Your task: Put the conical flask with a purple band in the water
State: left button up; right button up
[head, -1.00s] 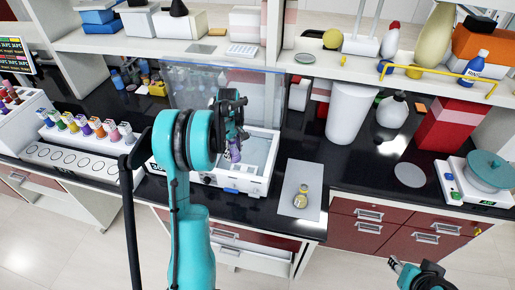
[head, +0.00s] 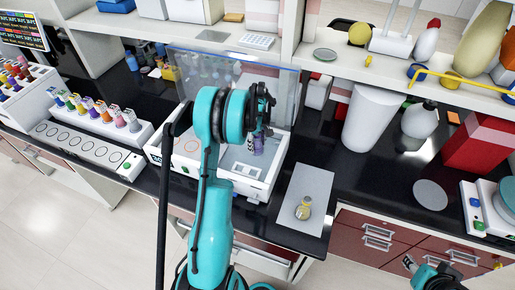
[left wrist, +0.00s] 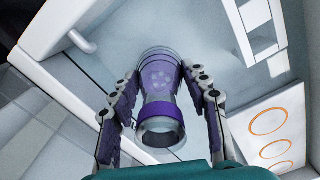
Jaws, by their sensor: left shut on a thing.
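The conical flask with a purple band (head: 258,146) hangs in my left gripper (head: 262,126), over the open basin of the white water bath (head: 246,186). In the left wrist view the left gripper (left wrist: 158,112) is shut on the flask (left wrist: 160,78), one finger on each side. Its ringed mouth faces the camera. The pale basin lies beyond it. I cannot tell whether the flask touches the water. My arm hides part of the bath. My right gripper (head: 409,263) is at the lower right, away from the bench objects; its opening is unclear.
A clear raised panel (head: 230,80) stands behind the basin. A rack of coloured-cap bottles (head: 100,112) is on the left. A white bin (head: 372,118) stands at the right.

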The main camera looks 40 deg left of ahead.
pick_arm(q)
notch_tip(320, 180, down, 2)
jog(key=shift+s+f, duration=0.1)
jog(key=shift+f, duration=0.35)
jog(key=o, duration=1.3)
